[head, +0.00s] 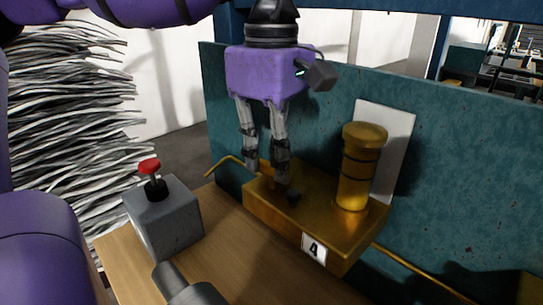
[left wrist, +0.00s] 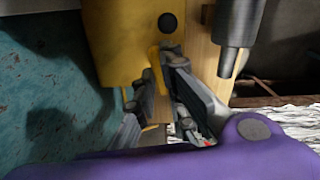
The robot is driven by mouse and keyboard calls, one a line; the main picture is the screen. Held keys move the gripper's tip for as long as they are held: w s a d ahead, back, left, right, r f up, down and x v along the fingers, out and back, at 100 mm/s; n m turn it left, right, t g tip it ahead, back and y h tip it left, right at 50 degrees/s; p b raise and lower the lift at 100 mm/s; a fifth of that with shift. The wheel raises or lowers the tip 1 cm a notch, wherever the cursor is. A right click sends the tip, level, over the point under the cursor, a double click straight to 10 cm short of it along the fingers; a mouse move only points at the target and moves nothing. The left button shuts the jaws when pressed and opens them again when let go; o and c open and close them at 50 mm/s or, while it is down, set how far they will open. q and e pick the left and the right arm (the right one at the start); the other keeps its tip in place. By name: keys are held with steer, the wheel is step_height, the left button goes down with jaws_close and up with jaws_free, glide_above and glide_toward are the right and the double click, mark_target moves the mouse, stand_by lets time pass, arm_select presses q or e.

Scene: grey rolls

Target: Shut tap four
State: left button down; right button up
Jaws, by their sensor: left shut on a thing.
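The tap is a brass block (head: 330,222) on the wooden bench, with a label (head: 314,249) whose mark looks like a 4. An upright brass cylinder (head: 358,165) with dark rings rises from its right part. In the left wrist view the yellow block (left wrist: 118,45) lies just beyond my left gripper (left wrist: 160,70). A thin yellow handle (left wrist: 154,60) shows between the fingertips, and they are shut on it. The fingers hide most of the handle in the head view. My right gripper is out of view.
A teal panel (head: 460,180) rises behind the tap. Bare wooden bench (head: 245,262) shows in front.

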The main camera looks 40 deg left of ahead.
mark_target(272, 164)
arm_select(q)
steer(key=shift+m, duration=0.6)
steer(key=shift+w, duration=0.1)
steer(key=c, duration=1.8)
jaws_free()
steer(key=shift+r, duration=0.1)
step_height(272, 164, up, 12)
steer(key=shift+f, duration=0.1)
